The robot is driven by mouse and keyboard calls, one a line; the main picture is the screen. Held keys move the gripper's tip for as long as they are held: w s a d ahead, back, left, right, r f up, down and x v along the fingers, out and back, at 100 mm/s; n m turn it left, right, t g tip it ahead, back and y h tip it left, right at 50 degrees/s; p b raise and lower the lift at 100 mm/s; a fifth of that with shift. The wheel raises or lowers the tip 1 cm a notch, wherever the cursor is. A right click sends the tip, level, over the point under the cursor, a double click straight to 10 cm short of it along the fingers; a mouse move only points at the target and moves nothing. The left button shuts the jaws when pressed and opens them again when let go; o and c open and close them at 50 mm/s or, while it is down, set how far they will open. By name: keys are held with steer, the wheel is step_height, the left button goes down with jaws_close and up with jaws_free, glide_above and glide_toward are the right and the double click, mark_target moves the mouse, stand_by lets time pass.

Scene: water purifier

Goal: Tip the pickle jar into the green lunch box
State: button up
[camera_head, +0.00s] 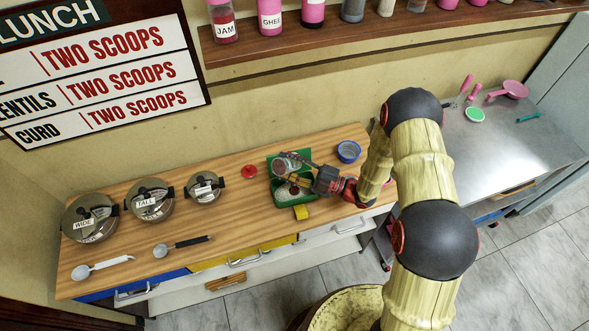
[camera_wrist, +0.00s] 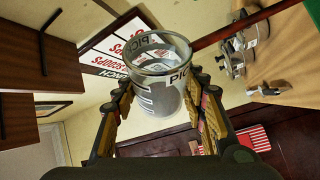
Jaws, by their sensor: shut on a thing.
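In the head view the jar (camera_head: 284,166) lies tilted over the green lunch box (camera_head: 304,154). The lunch box is open on the wooden counter, with something white and a small reddish patch inside. My gripper and the jar hide part of it. I cannot tell what is left in the jar.
A red round lid (camera_head: 249,171) lies left of the lunch box, a blue bowl (camera_head: 348,151) to its right. A yellow piece (camera_head: 301,212) is at its front. Lidded pots (camera_head: 151,199) and two ladles (camera_head: 183,246) occupy the counter's left. A shelf of jars (camera_head: 270,18) hangs above.

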steer(key=shift+w+d+r+m+p, duration=0.25)
steer(key=shift+m+p, duration=0.2)
steer(key=shift+m, duration=0.35)
stand_by(0.4)
steer(key=n+b, duration=0.1)
steer(key=a+f+n+b, duration=0.1)
steer(key=n, duration=0.1)
steer(key=shift+s+f+g+b, duration=0.1)
steer(key=shift+s+g+b, duration=0.2)
steer(key=shift+s, duration=0.1)
steer(key=shift+s+a+n+h, duration=0.1)
steer(key=shift+s+n+h, duration=0.1)
steer(key=shift+n+h, duration=0.1)
steer(key=shift+w, duration=0.1)
